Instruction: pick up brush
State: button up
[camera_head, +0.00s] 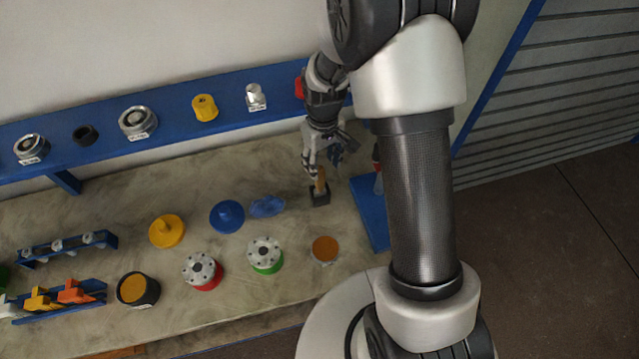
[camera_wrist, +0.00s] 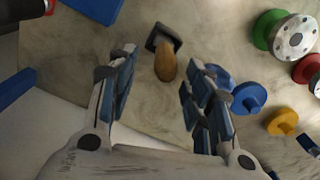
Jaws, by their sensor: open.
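The brush (camera_head: 320,191) stands on the workbench with a dark square head at its base and a tan wooden handle pointing up. In the wrist view the brush handle (camera_wrist: 165,66) shows between and beyond my open fingers, with the dark head behind it. My gripper (camera_head: 322,165) is open and empty, just above the handle in the head view. In the wrist view my gripper (camera_wrist: 160,85) has one finger on each side of the handle, apart from it. Whether the fingertips reach down around the handle I cannot tell.
A blue flanged part (camera_head: 227,216) and a crumpled blue item (camera_head: 267,206) lie left of the brush. A yellow flanged part (camera_head: 166,231), a green-based vessel (camera_head: 265,254) and a red-based vessel (camera_head: 203,270) stand further left. A blue shelf (camera_head: 180,113) runs behind; a blue tray (camera_head: 368,212) is right.

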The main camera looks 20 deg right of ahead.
aim_at(323, 167)
notch_tip(323, 167, down, 3)
jog(key=shift+f, duration=0.1)
jog(key=f, duration=0.2)
jog(key=f+b, duration=0.1)
jog(key=f, duration=0.1)
jog(key=shift+a, duration=0.4)
jog(key=shift+f, duration=0.6)
jog(key=shift+c, duration=0.2)
grip_shut()
